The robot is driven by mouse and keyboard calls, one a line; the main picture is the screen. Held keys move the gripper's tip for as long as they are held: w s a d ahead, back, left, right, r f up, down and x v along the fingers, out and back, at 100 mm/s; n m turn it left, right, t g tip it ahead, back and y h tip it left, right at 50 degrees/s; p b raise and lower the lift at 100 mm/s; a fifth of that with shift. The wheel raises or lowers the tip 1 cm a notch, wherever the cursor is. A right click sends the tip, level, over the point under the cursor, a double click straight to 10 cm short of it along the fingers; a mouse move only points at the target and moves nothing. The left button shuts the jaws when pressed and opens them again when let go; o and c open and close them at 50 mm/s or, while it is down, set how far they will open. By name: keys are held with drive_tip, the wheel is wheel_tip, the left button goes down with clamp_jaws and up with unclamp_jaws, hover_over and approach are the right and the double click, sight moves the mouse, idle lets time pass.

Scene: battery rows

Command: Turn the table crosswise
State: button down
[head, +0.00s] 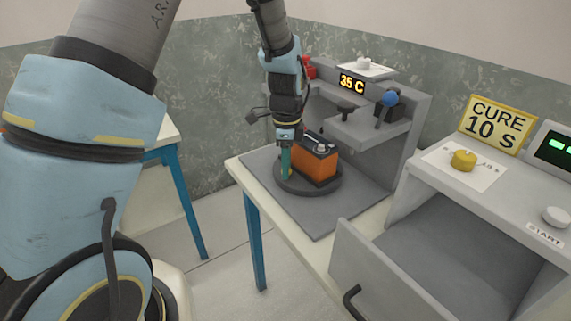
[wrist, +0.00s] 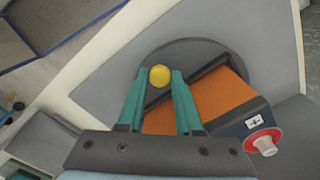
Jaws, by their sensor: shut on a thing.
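The round dark grey turntable (head: 299,190) lies on a grey base plate on the bench; it also shows in the wrist view (wrist: 205,47). An orange battery with a black top (head: 317,165) stands upright on it, and in the wrist view the battery (wrist: 205,98) lies slantwise with a red terminal and a plus mark near its lower right end. My gripper (head: 286,172) points down at the turntable's left side. In the wrist view its teal fingers are shut on a yellow round knob (wrist: 160,76) near the turntable's edge, beside the battery.
A grey station with a 35 C display (head: 351,84) and a blue-knobbed lever (head: 390,99) stands behind the turntable. Floor shows left of the bench.

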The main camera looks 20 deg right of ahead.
sight(297, 184)
drive_tip(key=shift+s+d+n, duration=0.2)
drive_tip(key=shift+s+n, duration=0.25)
drive_tip(key=shift+n, duration=0.25)
drive_tip(key=shift+s+d+n, duration=0.15)
drive_tip(key=shift+s+n, duration=0.3)
drive_tip(key=shift+n, duration=0.25)
drive_tip(key=shift+s+d+n, duration=0.4)
drive_tip(key=shift+s+n, duration=0.15)
drive_tip(key=shift+n, duration=0.45)
drive_tip(key=shift+s+d, duration=0.1)
drive_tip(key=c, duration=0.6)
unclamp_jaws()
drive_tip(key=shift+r, duration=0.1)
wheel_tip(297, 184, up, 11)
drive_tip(key=shift+f+b, duration=0.15)
drive_tip(key=shift+b, duration=0.8)
drive_tip(key=shift+c, duration=0.2)
